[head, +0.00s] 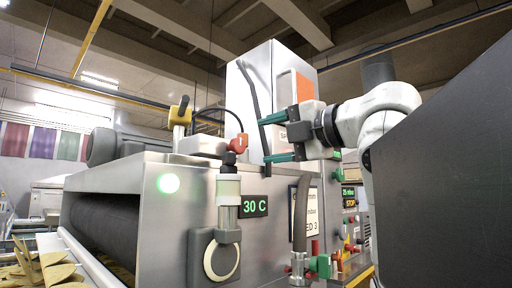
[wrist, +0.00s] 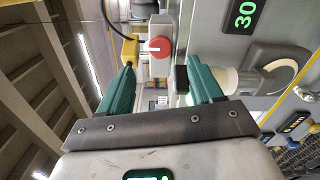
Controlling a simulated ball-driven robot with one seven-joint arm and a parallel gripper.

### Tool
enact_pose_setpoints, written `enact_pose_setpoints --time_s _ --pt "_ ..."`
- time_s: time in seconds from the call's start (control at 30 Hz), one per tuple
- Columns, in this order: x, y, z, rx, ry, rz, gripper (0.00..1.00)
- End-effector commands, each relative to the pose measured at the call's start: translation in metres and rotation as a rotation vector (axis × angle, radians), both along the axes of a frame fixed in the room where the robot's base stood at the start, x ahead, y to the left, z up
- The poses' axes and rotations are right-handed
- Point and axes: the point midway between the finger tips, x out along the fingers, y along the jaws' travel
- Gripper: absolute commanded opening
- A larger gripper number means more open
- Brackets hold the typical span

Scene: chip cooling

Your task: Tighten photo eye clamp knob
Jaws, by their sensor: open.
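A red knob (head: 237,143) with a white mark sits on top of the steel machine housing, left of my gripper in the head view. It also shows in the wrist view (wrist: 160,47), ahead of and between my fingertips. I cannot tell for sure whether it is the clamp knob. A yellow handle (head: 180,109) stands further left on a post; a yellow part (wrist: 130,49) shows beside the red knob in the wrist view. My gripper (head: 266,138), with green fingers, is open and empty, pointing left, apart from the red knob.
A pale cabinet (head: 250,85) stands behind my gripper. Below the red knob are a clear cylinder (head: 229,188) and a 30 C display (head: 254,206). A grey hose (head: 300,215) rises below my gripper. A large dark panel (head: 450,180) fills the right side.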

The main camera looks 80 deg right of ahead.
Motion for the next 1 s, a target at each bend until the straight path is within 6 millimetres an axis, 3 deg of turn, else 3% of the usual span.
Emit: enact_pose_setpoints --time_s 0.1,0.3,1.0 --pt "-0.015 0.009 -0.001 -0.001 0.000 -0.002 0.65" --pt "-0.027 0.016 0.000 0.000 0.000 -0.001 0.65" --pt "-0.027 0.017 0.000 0.001 0.001 0.000 0.65"
